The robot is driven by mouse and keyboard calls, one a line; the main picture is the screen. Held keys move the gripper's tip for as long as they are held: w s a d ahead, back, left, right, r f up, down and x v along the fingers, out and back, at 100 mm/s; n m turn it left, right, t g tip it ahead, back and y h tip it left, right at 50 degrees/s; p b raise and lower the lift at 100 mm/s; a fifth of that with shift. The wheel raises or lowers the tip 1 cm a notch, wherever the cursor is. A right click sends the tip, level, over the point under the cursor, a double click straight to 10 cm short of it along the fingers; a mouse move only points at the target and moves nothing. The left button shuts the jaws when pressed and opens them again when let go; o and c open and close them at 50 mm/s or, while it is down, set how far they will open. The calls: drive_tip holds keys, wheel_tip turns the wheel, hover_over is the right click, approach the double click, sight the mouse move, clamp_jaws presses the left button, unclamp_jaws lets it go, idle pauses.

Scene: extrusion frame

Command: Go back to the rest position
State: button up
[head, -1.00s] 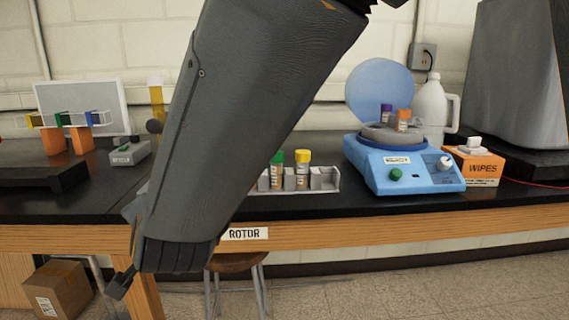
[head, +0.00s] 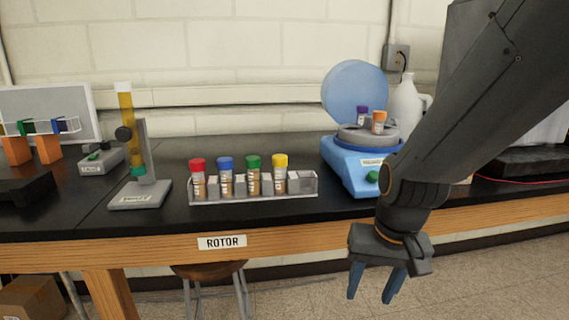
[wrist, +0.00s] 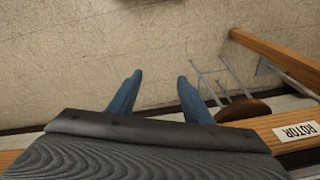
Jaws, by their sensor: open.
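My gripper (head: 371,298) hangs in front of the bench's front edge at the right in the head view, fingers pointing down. Its two blue fingers are apart with nothing between them. In the wrist view the open gripper (wrist: 160,78) shows over bare floor. A blue centrifuge (head: 345,165) with its lid raised stands behind my arm, partly hidden by it. Its rotor holds a purple-capped tube (head: 361,116) and an orange-capped tube (head: 378,123).
A rack (head: 305,184) on the black bench holds red-, blue-, green- and yellow-capped tubes. A stand (head: 147,190) with an amber column is left of it. A stool (head: 208,270) is under the bench, beside the ROTOR label (head: 222,242). A white jug (head: 404,110) stands behind the centrifuge.

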drive_tip(key=s+d+g, duration=0.2)
drive_tip(key=s+d, duration=0.4)
drive_tip(key=d, duration=0.1)
drive_tip(key=a+r+t+p, duration=0.1)
drive_tip(key=a+r+p, duration=0.1)
drive_tip(key=r+p, duration=0.9)
drive_tip(key=a+r+n+t+p, duration=0.1)
drive_tip(key=r+p, duration=1)
drive_tip(key=p, duration=0.4)
drive_tip(key=shift+s+a+r+n+h, duration=0.15)
drive_tip(key=shift+s+a+n+h, duration=0.15)
drive_tip(key=shift+s+a, duration=0.05)
idle(0.4)
